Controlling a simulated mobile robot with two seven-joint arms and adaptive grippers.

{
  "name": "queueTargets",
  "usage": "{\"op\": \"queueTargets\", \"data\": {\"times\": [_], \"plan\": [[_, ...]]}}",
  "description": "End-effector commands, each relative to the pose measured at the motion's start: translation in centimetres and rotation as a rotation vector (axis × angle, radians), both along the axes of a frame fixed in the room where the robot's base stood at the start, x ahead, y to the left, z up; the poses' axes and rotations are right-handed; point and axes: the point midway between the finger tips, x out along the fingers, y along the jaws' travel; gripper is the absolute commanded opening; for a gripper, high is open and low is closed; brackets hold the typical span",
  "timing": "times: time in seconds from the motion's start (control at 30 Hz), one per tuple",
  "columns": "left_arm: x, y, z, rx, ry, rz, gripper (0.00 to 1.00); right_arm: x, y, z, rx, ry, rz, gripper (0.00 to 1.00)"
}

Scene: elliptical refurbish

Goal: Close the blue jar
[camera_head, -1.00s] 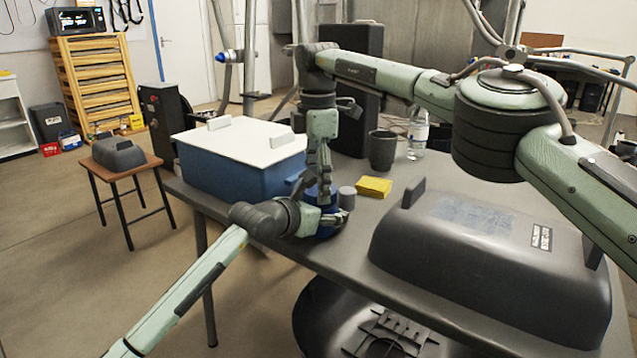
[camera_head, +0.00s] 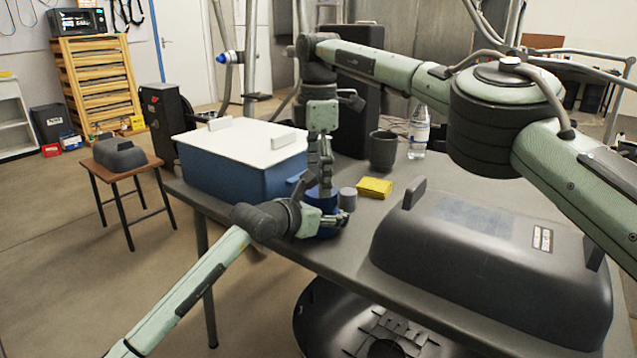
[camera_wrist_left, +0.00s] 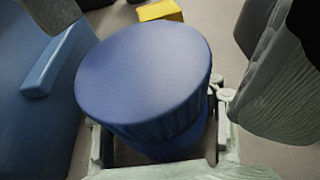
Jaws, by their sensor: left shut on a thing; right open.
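My left gripper (camera_head: 320,222) is shut around the jar's side. My right gripper (camera_head: 322,182) points down just above the lid, open; whether its fingertips touch the lid I cannot tell.
A blue box with a white lid (camera_head: 240,140) stands close behind left. A small grey cylinder (camera_head: 347,199), a yellow sponge (camera_head: 374,187), a dark cup (camera_head: 382,150) and a bottle (camera_head: 419,132) are to the right. A big dark cover (camera_head: 490,255) fills the table's right front.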

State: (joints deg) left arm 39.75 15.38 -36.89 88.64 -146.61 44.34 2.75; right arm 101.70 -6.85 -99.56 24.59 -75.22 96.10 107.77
Motion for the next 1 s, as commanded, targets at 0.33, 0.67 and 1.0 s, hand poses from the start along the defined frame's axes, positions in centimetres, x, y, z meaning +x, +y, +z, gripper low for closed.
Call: {"op": "queueTargets", "data": {"times": [0.33,0.67,1.0], "plan": [[0.0,0.0,-0.1,0.001,0.002,-0.001,0.0,-0.1,0.1,2.9,0.002,0.0,0.001,0.78],[-0.1,-0.1,-0.1,0.002,0.001,-0.001,0.0,-0.1,0.2,2.8,0.003,0.002,0.003,0.99],[0.0,-0.1,-0.1,0.0,0.001,-0.001,0.59,-0.1,0.1,2.8,0.001,0.001,0.001,1.0]]}}
